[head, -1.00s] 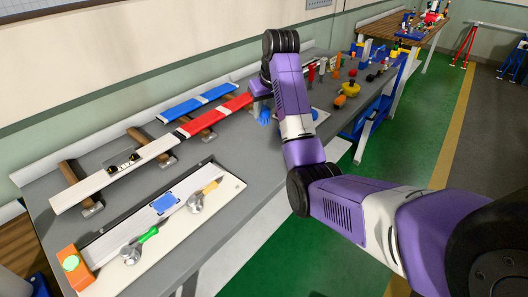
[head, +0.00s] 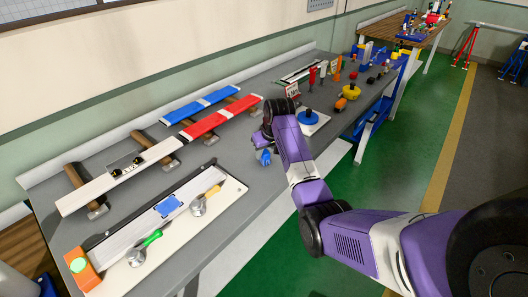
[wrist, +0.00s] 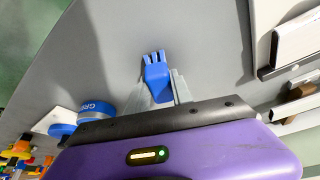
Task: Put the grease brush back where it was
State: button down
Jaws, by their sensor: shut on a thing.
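My gripper (wrist: 157,92) is shut on the blue grease brush (wrist: 156,74), whose forked end points away from the wrist. In the head view the brush (head: 265,158) hangs below my gripper over the grey bench, right of the white tray. Whether it touches the bench I cannot tell. In the wrist view a blue round item (wrist: 97,110) with lettering starting "GRE" stands to the left of the fingers, apart from the brush. A blue disc on a white plate (head: 317,127) lies right of my arm in the head view.
The grey bench (head: 232,165) has bare room around the brush. The white tray with tools (head: 235,190) lies left. Red (head: 222,116) and blue (head: 200,103) profiles lie behind. Several upright tools and a yellow item (head: 351,91) stand at the bench's right end.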

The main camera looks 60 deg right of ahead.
jog(key=shift+f, duration=0.15)
jog(key=c, duration=1.1)
grip_release()
jog(key=b+v, duration=0.1)
jog(key=v, duration=1.1)
jog(key=shift+w+r, duration=0.1)
jog(key=shift+r, duration=0.1)
jog(key=shift+d, duration=0.1)
